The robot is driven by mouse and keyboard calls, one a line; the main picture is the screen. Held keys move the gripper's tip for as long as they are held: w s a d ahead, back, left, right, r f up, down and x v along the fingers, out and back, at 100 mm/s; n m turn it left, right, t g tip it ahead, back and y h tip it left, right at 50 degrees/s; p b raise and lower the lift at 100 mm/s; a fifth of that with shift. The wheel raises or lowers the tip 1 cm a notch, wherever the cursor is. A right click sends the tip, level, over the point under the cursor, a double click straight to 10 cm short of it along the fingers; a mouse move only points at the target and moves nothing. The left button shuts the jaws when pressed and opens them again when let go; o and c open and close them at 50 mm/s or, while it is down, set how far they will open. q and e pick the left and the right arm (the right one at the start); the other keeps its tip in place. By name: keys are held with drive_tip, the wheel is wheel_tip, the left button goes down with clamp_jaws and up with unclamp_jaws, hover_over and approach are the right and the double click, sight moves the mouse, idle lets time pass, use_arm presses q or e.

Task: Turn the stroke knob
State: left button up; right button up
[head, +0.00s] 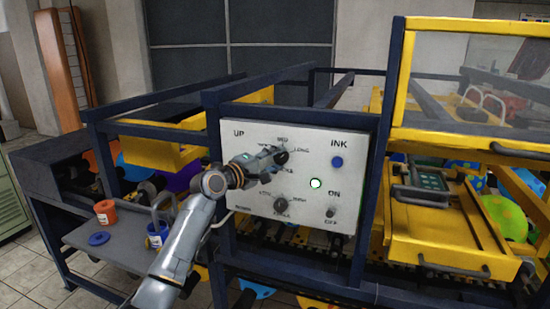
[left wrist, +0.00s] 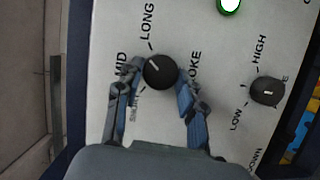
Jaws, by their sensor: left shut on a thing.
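The stroke knob (left wrist: 160,70) is a round black knob on the white control panel, with LONG and MID labels around it and the STROKE label partly hidden. It also shows in the head view (head: 282,157) near the panel's top. A pale pointer line marks its face. My left gripper (left wrist: 161,78) is shut on the knob, one finger on each side. In the head view the left gripper (head: 268,160) reaches the panel from the lower left and covers part of the knob's surroundings. My right gripper is not in view.
The panel (head: 237,149) also holds a lower knob (head: 281,205), a blue INK button (head: 337,162), a lit white-green button (head: 315,183) and an ON/OFF switch (head: 330,212). Dark blue frame posts border it. A side shelf (head: 105,240) holds an orange cup (head: 105,212) and a blue one.

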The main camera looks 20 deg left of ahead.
use_arm(q)
drive_tip(key=shift+d+r+m+g+y+p, duration=0.1)
drive_tip(key=shift+m+g+y+p, duration=0.2)
drive_tip(key=shift+m+p, duration=0.4)
drive_tip(key=shift+r+m+g+y+p, duration=0.1)
drive_tip(key=shift+m+g+y+p, duration=0.2)
drive_tip(key=shift+m, duration=0.7)
drive_tip(key=shift+f, duration=0.15)
drive_tip(key=o, duration=1.2)
drive_tip(key=shift+s, duration=0.1)
drive_tip(key=shift+s+a, duration=0.25)
drive_tip(key=v, duration=1.1)
drive_tip(key=shift+s, duration=0.1)
